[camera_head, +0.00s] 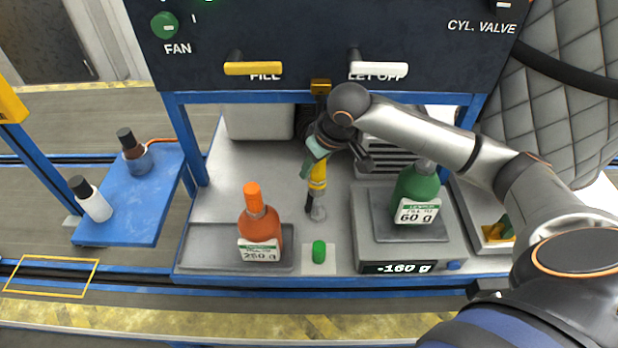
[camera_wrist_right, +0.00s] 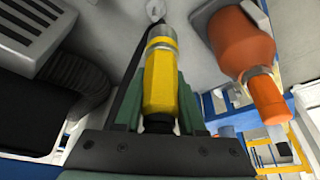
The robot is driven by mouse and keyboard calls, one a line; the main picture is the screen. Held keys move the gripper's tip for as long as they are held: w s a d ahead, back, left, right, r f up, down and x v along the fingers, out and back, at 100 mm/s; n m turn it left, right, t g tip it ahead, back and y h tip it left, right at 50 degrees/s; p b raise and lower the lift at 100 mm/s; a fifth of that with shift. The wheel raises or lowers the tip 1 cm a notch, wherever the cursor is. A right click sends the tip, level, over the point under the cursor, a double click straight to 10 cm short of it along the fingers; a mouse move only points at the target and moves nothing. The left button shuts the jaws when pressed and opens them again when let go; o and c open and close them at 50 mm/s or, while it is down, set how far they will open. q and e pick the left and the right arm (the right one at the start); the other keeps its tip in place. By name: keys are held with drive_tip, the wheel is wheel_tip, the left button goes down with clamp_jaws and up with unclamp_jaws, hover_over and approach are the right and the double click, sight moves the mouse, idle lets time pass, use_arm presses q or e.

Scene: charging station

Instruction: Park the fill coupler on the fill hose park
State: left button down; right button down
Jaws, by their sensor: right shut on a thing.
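My right gripper (camera_head: 316,168) reaches down under the panel and is shut on the fill coupler (camera_head: 318,182), a yellow body with a grey metal end. In the right wrist view the coupler (camera_wrist_right: 159,82) lies between green fingers, its metal collar pointing away from the gripper. A small grey fitting (camera_head: 318,212) stands on the bench just beyond the coupler's end. I cannot tell whether they touch, or whether this fitting is the fill hose park. A small brown-yellow block (camera_head: 320,87) sits at the panel's lower edge. My left gripper is not in view.
An orange bottle (camera_head: 260,222) stands left of the coupler, and it shows close in the right wrist view (camera_wrist_right: 240,42). A green bottle (camera_head: 416,184) stands on the scale (camera_head: 455,240), which reads -160 g. A green button (camera_head: 319,251) is in front. FILL (camera_head: 253,68) and LET OFF (camera_head: 378,70) handles are above.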

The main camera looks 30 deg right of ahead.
drive_tip(key=shift+w+d, duration=0.6)
drive_tip(key=shift+d, duration=0.05)
wheel_tip(320, 180, down, 6)
drive_tip(key=shift+r+b, duration=0.1)
drive_tip(key=shift+b, duration=0.75)
idle(0.4)
drive_tip(key=shift+r+p, duration=0.1)
drive_tip(key=shift+p, duration=0.5)
drive_tip(key=shift+p, duration=0.3)
drive_tip(key=shift+f+b, duration=0.9)
drive_tip(key=shift+f, duration=1.85)
idle(0.3)
